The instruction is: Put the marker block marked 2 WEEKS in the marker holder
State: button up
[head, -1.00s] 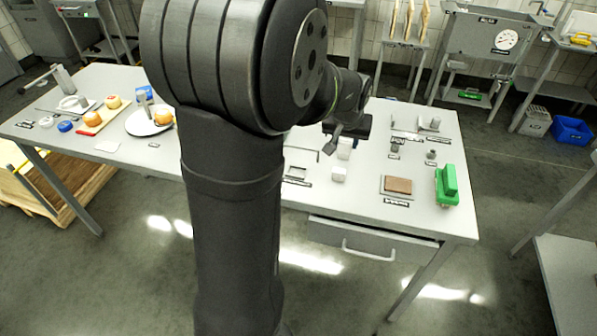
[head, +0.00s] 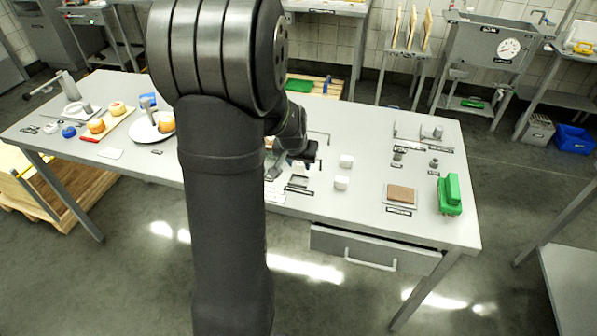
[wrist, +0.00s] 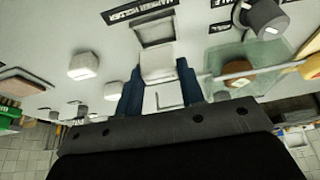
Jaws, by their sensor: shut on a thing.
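My gripper (wrist: 158,84) is shut on a white marker block (wrist: 157,64), with a dark blue finger on each side of it. No marking on the held block can be read. The marker holder (wrist: 155,32), a shallow framed tray with a black label reading MARKER HOLDER, lies just beyond the block in the wrist view. I cannot tell whether the block touches it. In the head view the holder (head: 298,183) is partly hidden by my arm, and my gripper is close above it. Two other white blocks (head: 346,160) (head: 341,182) stand on the table to the right.
The grey table (head: 365,150) carries a brown slab on a tray (head: 387,199) and a green block-shaped item (head: 449,195) at the right. A white plate (head: 140,126) and cheeses are at the left. A grey cylinder (wrist: 262,16) stands right of the holder in the wrist view.

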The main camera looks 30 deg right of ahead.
aim_at(298, 169)
jog(key=shift+w+f, duration=0.1)
jog(key=shift+f, duration=1.9)
jog(key=shift+f, duration=0.1)
jog(key=o, duration=1)
jog(key=shift+f, duration=0.1)
jog(key=shift+c, duration=0.2)
jog(key=shift+r, duration=0.35)
jog(key=v, duration=1.1)
jog(key=shift+a+r, duration=0.15)
jog(key=shift+r, duration=0.15)
